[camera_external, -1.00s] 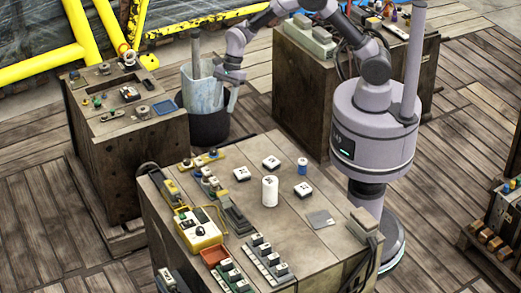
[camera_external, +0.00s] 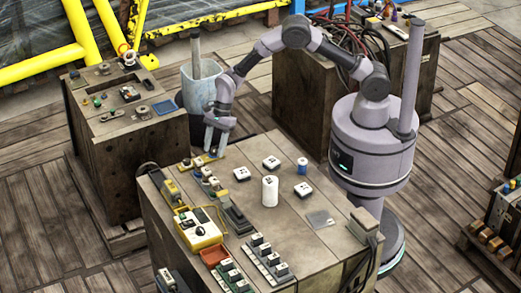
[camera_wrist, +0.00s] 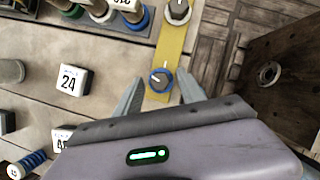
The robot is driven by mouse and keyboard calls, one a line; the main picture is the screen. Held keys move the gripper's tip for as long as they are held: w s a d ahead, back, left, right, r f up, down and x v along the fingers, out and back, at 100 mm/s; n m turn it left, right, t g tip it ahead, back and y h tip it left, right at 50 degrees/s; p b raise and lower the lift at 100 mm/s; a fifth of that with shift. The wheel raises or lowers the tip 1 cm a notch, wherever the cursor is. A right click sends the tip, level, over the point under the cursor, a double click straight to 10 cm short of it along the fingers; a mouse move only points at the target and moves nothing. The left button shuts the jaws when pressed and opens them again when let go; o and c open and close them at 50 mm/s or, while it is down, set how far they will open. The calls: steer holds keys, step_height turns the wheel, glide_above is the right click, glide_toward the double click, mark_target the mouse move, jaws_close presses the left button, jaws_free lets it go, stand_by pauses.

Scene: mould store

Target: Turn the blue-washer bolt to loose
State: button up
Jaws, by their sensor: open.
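The blue-washer bolt (camera_wrist: 159,79) sits on a narrow yellow plate (camera_wrist: 172,50). It has a dark head with a pale mark pointing left, inside a blue ring. A second bolt (camera_wrist: 178,11) with a pale washer sits farther up the same plate. My gripper (camera_wrist: 160,86) is open, its two fingers on either side of the blue-washer bolt in the wrist view; I cannot tell whether they touch it. In the external view my gripper (camera_external: 212,150) points down over the right end of the yellow plate (camera_external: 200,161) and hides the bolt there.
Number blocks (camera_wrist: 73,80) stand left of the plate, as does a blue-and-white spool (camera_wrist: 26,164). Several ringed knobs (camera_wrist: 101,13) stand close by. A white cylinder (camera_external: 270,191), a yellow box (camera_external: 202,232) and an orange tray (camera_external: 213,255) share the bench. A bucket (camera_external: 199,88) stands behind.

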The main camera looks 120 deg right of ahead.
jaws_close()
